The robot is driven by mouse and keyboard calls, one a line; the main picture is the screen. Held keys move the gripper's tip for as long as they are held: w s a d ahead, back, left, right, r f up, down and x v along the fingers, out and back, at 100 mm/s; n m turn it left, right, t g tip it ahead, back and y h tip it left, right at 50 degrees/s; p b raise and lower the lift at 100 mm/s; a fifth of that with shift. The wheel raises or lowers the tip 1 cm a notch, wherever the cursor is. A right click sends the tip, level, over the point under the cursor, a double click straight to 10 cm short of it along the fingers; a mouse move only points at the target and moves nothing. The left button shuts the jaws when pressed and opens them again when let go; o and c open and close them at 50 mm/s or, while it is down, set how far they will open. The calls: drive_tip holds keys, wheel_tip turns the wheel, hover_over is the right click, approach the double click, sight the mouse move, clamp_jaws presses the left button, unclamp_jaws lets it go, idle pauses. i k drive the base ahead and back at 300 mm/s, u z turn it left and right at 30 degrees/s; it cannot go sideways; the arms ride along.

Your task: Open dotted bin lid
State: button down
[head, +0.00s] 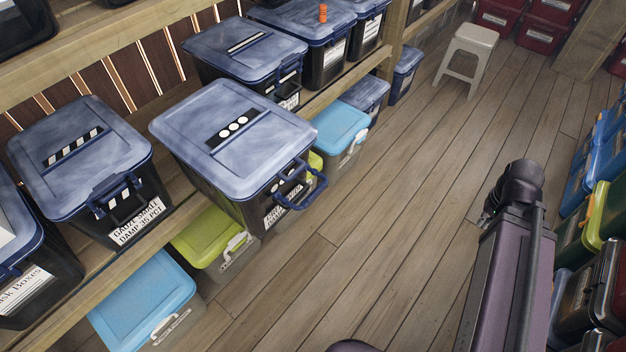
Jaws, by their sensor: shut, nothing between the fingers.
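The dotted bin (223,200) is a dark tub with a blue-grey lid (270,148) and a black strip with white dots on top. It sticks out from the shelf's front edge, left of the picture's middle. Its lid looks shut, and a blue handle (300,188) at its front right end stands out over the floor. My arm is at the right, well apart from the bin. Only a small part of my gripper (487,214) shows beside the dark wrist; the rest is hidden behind my arm. It is shut and empty, touching no bin.
A striped-label bin (78,150) stands left of the dotted bin, and another dark bin (245,50) stands behind it. Green (207,236) and light-blue (143,293) lidded bins sit below. A stool (468,55) stands far back.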

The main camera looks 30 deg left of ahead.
sight(237, 140)
drive_tip(key=k, duration=1.9)
drive_tip(key=u, duration=0.85)
drive_tip(key=i, duration=1)
